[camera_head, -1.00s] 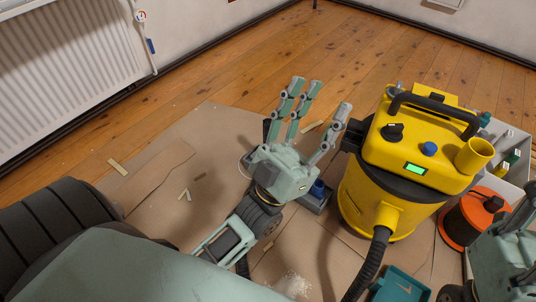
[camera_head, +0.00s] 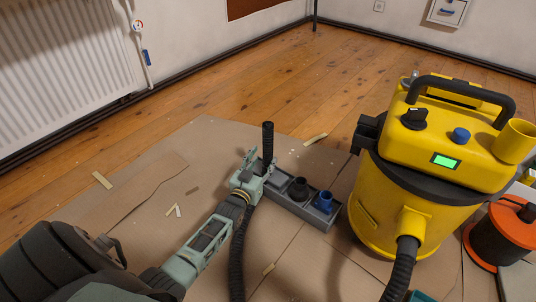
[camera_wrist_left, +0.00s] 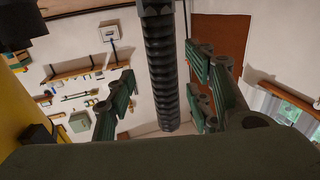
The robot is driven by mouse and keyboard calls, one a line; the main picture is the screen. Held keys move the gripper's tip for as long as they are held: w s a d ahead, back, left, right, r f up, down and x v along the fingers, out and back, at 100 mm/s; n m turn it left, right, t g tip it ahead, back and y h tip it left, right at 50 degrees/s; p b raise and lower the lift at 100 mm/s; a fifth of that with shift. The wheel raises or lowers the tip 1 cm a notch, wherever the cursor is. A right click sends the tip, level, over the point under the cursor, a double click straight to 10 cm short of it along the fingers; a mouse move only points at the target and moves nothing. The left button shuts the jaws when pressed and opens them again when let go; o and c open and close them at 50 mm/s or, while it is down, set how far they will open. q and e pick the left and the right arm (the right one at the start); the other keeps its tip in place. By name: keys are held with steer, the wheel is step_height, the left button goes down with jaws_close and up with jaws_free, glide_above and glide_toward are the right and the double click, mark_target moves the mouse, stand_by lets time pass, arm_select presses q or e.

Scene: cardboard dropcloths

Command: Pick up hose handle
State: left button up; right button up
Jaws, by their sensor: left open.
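The hose handle (camera_head: 268,140) is a black ribbed tube standing upright at the grey tray, left of the yellow vacuum. My left gripper (camera_head: 257,166) is at its lower part, with fingers spread. In the left wrist view the ribbed handle (camera_wrist_left: 162,75) passes between the open fingers of the left gripper (camera_wrist_left: 170,85), one on the left and two on the right. Gaps show between fingers and handle. The handle's lower end is hidden by the gripper in the head view. My right gripper is out of view.
The yellow vacuum (camera_head: 437,150) stands close on the right, its black hose (camera_head: 402,268) at the front. The grey tray (camera_head: 318,212) holds a black and a blue fitting. An orange reel (camera_head: 503,236) is at far right. Cardboard (camera_head: 135,205) left of the arm is mostly clear.

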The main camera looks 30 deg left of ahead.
mark_target(266, 153)
arm_select(q)
steer(key=shift+w+a+f, duration=0.1)
steer(key=shift+w+f, duration=0.05)
steer(key=shift+w, duration=0.25)
steer(key=w+b, duration=0.2)
steer(key=w+a+b, duration=0.1)
steer(key=w+b, duration=0.1)
steer(key=shift+w+a+b, duration=0.1)
steer(key=shift+w+b, duration=0.05)
steer(key=shift+b, duration=0.15)
steer(key=shift+w, duration=0.2)
steer(key=shift+r, duration=0.2)
jaws_close()
